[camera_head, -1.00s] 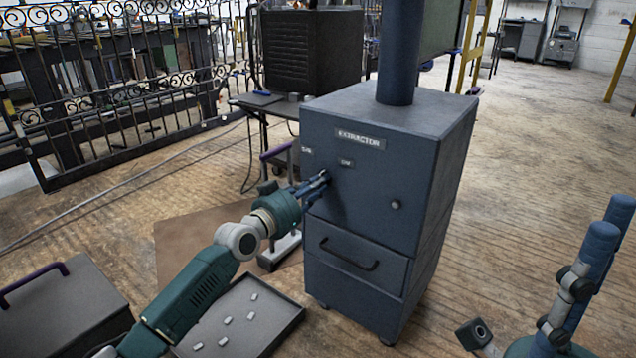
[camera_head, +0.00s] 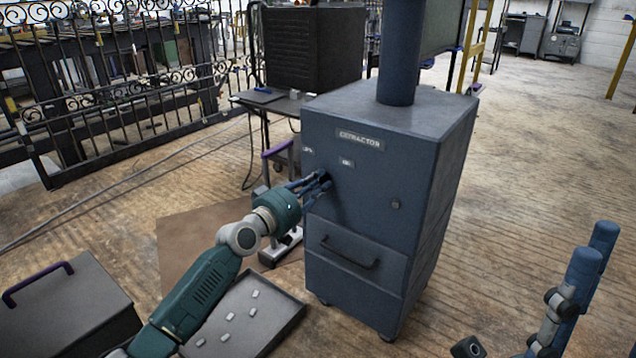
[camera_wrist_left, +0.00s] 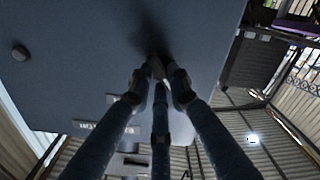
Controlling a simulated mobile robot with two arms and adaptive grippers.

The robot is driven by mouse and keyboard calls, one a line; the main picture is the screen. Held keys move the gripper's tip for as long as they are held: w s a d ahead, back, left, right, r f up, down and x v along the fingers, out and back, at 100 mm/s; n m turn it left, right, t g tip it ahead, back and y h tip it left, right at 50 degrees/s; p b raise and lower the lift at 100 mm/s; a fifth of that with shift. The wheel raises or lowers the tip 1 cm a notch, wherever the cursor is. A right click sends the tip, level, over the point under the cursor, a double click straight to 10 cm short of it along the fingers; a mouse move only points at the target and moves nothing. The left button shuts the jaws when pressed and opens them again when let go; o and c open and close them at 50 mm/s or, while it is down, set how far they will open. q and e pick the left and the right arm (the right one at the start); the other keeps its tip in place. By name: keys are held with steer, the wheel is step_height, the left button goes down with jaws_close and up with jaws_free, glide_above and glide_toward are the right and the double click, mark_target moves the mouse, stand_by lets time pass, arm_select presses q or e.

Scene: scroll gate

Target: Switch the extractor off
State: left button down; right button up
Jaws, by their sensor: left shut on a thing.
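The extractor (camera_head: 375,215) is a dark blue cabinet with a pipe on top. A white EXTRACTOR label (camera_head: 360,140) is on its front, with an ON label (camera_head: 347,162) and another small label, apparently OFF (camera_head: 307,149), below it. My left gripper (camera_head: 324,178) is against the front below these labels. In the left wrist view, its three fingers (camera_wrist_left: 157,76) close on a small dark switch part (camera_wrist_left: 155,62), mostly hidden; its setting cannot be read. My right gripper (camera_head: 530,297) is open and empty, low at the right, fingers spread and well apart from the cabinet.
A round knob (camera_head: 396,205) and a drawer handle (camera_head: 348,252) stick out of the cabinet front. A tray with small pieces (camera_head: 288,322) and a grey box with a purple handle (camera_head: 70,305) lie lower left. Floor right of the cabinet is clear.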

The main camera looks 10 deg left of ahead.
arm_select(q)
steer(key=shift+f+n, duration=0.1)
steer(key=shift+n, duration=0.2)
steer(key=c, duration=1.6)
jaws_free()
steer(key=shift+s+a, duration=0.1)
steer(key=shift+s, duration=0.05)
steer(key=v, duration=1.2)
